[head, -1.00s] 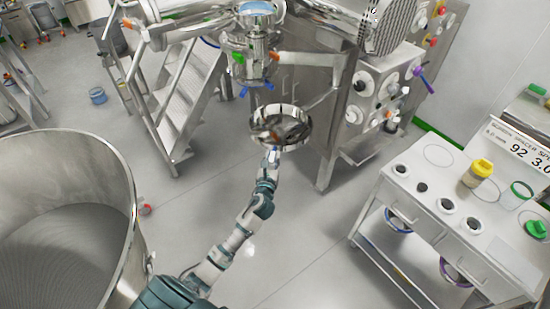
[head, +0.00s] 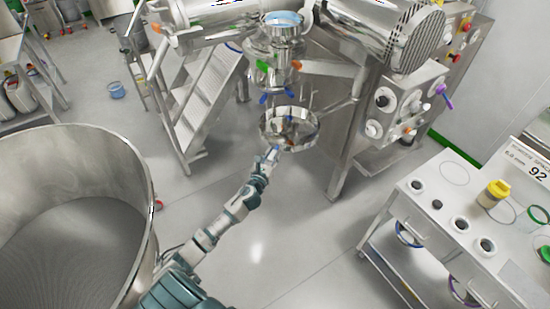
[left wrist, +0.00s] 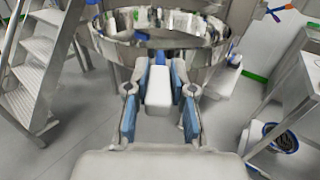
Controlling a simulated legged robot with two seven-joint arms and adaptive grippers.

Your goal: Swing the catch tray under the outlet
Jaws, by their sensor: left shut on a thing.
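The catch tray (head: 303,138) is a round, shiny steel pan on a swing arm. It hangs below the outlet (head: 273,80) of the steel machine, which has orange, green and blue handles. In the head view the tray sits a little lower and to the right of the outlet. My left gripper (head: 272,154) is at the tray's near side. In the left wrist view the gripper (left wrist: 159,88) is shut on a pale block-like handle (left wrist: 159,92) in front of the tray's wall (left wrist: 200,62). My right gripper is not in view.
A large steel bowl (head: 140,160) stands at the left. Metal steps (head: 205,95) stand behind the tray. A white bench (head: 450,205) with jars is at the right.

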